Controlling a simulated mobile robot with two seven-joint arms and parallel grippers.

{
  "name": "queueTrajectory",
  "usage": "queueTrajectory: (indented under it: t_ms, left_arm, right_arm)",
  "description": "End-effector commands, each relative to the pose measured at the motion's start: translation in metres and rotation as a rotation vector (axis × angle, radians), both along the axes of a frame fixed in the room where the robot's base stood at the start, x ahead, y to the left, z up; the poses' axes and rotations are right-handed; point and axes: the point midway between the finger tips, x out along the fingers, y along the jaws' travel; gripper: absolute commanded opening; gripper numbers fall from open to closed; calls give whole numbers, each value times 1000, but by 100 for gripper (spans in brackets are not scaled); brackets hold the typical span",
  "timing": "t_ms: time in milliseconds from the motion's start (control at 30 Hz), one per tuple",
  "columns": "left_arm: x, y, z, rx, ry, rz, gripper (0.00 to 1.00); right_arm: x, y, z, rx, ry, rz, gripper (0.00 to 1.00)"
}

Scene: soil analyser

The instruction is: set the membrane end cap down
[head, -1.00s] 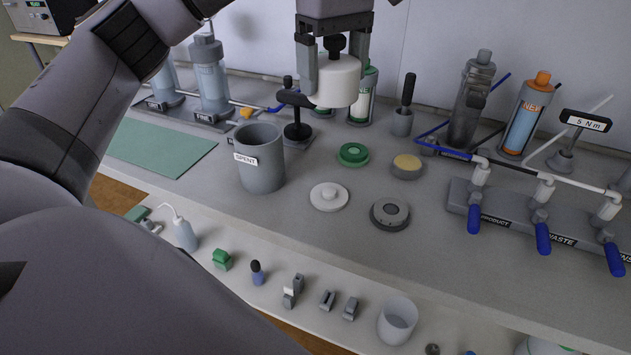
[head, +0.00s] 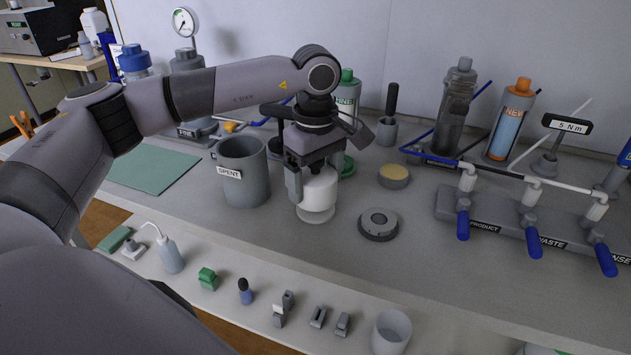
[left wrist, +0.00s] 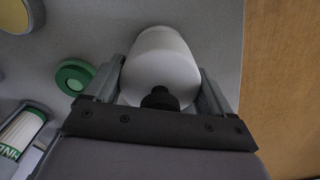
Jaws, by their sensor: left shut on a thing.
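The membrane end cap (head: 320,190) is a white cylinder with a black knob. My left gripper (head: 312,182) is shut on it from above, with a finger on each side. In the left wrist view the cap (left wrist: 162,62) sits between the two fingers, its black knob towards the palm. In the head view the cap is low over the bench, right above a white round disc (head: 316,217) that is now mostly hidden by it. I cannot tell whether the two touch. My right gripper is not in view.
The grey SPENT bin (head: 243,180) stands close on the left. A green ring (left wrist: 74,76) lies behind the cap. A dark grey disc (head: 378,224) and a yellow-topped disc (head: 394,176) are to the right. The valve manifold (head: 500,225) is farther right.

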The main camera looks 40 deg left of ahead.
Motion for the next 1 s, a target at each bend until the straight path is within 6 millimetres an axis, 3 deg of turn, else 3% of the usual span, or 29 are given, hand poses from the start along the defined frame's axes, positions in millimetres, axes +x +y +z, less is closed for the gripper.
queueTrajectory:
  t_ms: [100,800,833,867,1000]
  left_arm:
    - [0,0,-10,1,-1,0,47]
    - [0,0,-21,-1,-2,0,47]
    - [0,0,-21,0,-1,0,87]
    - [0,0,-21,0,-1,0,97]
    - [0,0,-21,0,-1,0,100]
  right_arm:
    - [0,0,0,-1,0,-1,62]
    - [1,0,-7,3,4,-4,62]
    - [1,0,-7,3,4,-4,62]
    - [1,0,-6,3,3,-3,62]
    - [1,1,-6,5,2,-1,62]
